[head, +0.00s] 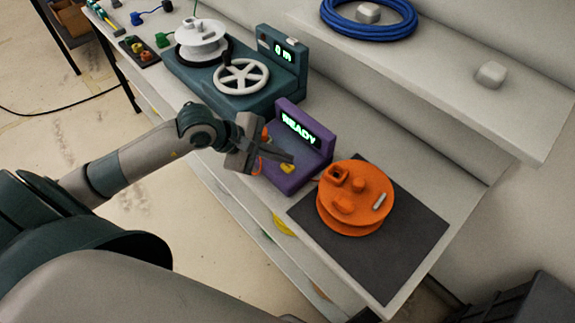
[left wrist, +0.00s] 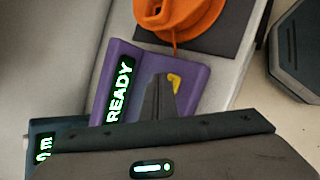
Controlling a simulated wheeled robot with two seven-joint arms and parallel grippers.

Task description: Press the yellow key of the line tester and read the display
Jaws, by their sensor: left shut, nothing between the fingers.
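The purple line tester (head: 298,146) stands on the bench, and its lit display (head: 298,129) reads READY in green. The display also shows in the left wrist view (left wrist: 120,90). The yellow key (head: 287,169) sits on the tester's low front part; in the left wrist view the key (left wrist: 174,80) is partly hidden by my fingers. My left gripper (head: 291,159) is shut and empty, its fingertips over the tester close to the key. I cannot tell whether they touch it. My right gripper is not in view.
An orange reel (head: 355,197) lies on a dark mat (head: 415,227) right of the tester. A teal machine (head: 207,89) with a white handwheel (head: 241,77) stands to its left, its display reading 0 m. A shelf (head: 440,67) with a blue cable coil (head: 369,24) overhangs behind.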

